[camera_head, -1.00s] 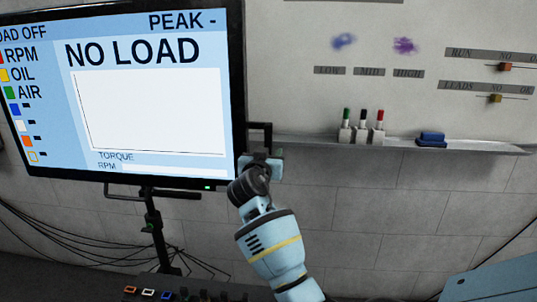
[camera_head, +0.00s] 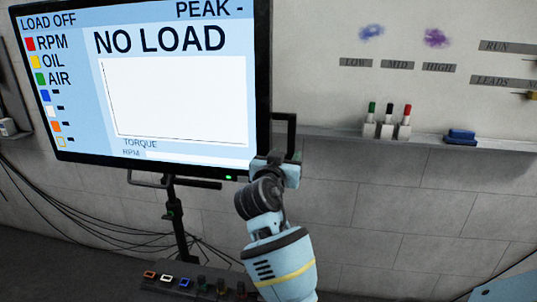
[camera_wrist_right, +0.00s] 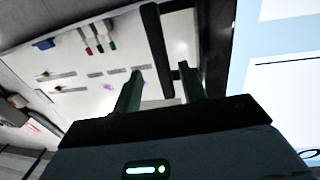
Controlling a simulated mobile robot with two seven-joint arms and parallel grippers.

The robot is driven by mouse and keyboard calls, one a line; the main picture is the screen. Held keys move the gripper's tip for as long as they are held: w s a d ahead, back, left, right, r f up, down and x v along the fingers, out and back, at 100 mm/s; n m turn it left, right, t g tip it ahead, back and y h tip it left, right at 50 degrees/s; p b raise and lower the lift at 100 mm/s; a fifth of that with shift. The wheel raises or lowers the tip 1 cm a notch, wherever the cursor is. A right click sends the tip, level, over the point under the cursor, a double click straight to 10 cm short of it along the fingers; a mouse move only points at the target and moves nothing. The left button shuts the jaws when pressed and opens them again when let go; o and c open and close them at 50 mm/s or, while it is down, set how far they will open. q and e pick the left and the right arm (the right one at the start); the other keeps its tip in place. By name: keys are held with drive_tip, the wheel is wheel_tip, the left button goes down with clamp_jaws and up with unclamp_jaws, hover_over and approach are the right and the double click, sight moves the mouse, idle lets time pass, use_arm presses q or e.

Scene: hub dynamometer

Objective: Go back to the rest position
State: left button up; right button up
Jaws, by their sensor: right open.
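My right gripper (camera_head: 278,163) is at the lower right edge of the big screen (camera_head: 180,95), by the black handle (camera_head: 290,128) on its side. In the right wrist view my right gripper (camera_wrist_right: 162,73) is open, its two dark green fingers apart. The black handle bar (camera_wrist_right: 156,40) shows in line with the gap between the fingers; nothing is clearly gripped. I cannot tell how deep the bar sits between them. My left gripper is not in view.
A wall ledge (camera_head: 340,142) holds several markers (camera_head: 387,122) and a blue eraser (camera_head: 460,137). A dark stand (camera_head: 176,215) carries the screen, with cables (camera_head: 75,215) on the left. Coloured small items (camera_head: 184,283) lie at the bottom. A light blue surface (camera_head: 510,288) is at lower right.

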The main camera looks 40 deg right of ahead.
drive_tip(key=shift+f, duration=0.1)
drive_tip(key=s+a+f+n+t+y+p, duration=0.1)
drive_tip(key=s+a+f+n+y, duration=0.25)
drive_tip(key=f, duration=0.65)
drive_tip(key=s+a+f+n+t+y+p, duration=0.1)
drive_tip(key=s+a+f+n+y, duration=0.3)
drive_tip(key=f, duration=0.5)
drive_tip(key=s+a+f+n+y+p, duration=0.1)
drive_tip(key=s+a+f+n+y, duration=0.3)
drive_tip(key=f, duration=0.6)
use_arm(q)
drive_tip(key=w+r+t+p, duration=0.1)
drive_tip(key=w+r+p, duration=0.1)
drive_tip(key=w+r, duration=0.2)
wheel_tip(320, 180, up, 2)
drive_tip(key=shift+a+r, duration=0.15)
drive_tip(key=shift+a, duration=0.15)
use_arm(e)
drive_tip(key=s+a+f+g+y, duration=0.1)
drive_tip(key=s+a+f, duration=0.2)
drive_tip(key=s, duration=0.6)
drive_tip(key=s+a+f+n+g+y, duration=0.1)
drive_tip(key=s+a+f, duration=0.3)
drive_tip(key=s, duration=0.5)
drive_tip(key=s+a+f+n+g+y, duration=0.1)
drive_tip(key=s+a+f+y, duration=0.2)
drive_tip(key=s+a, duration=0.3)
drive_tip(key=s+f, duration=0.1)
drive_tip(key=s, duration=0.3)
drive_tip(key=shift+a, duration=0.15)
